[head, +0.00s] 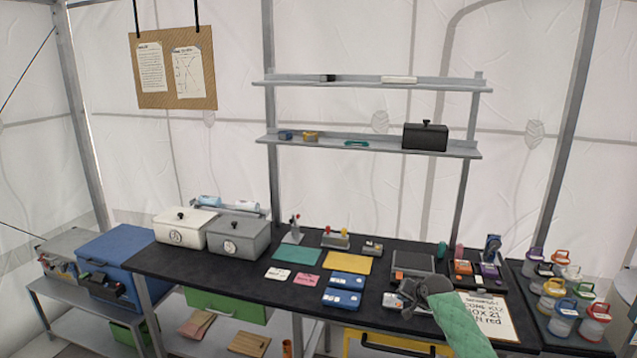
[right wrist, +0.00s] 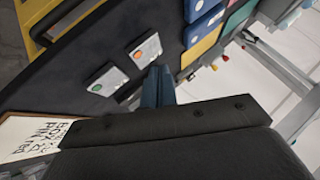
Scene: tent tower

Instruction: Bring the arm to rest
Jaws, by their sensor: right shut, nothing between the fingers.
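My right arm comes in from the lower right of the head view with a green sleeve and a dark wrist. Its gripper (head: 406,291) is over the front right part of the black table (head: 185,268), left of a sheet with handwriting (head: 489,312). In the right wrist view the two blue-grey fingers (right wrist: 158,86) are together with nothing between them. Two small pale devices, one with a green button (right wrist: 104,88) and one with an orange button (right wrist: 144,52), lie near the fingertips. I cannot tell the height above the table. My left gripper is in neither view.
Blue boxes (head: 346,281), a yellow mat (head: 346,262) and a green mat (head: 297,253) lie left of the gripper. Several colour-lidded jars (head: 563,318) stand at the right. A dark tray (head: 459,281) of small items lies behind. A two-level shelf (head: 375,147) rises at the back.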

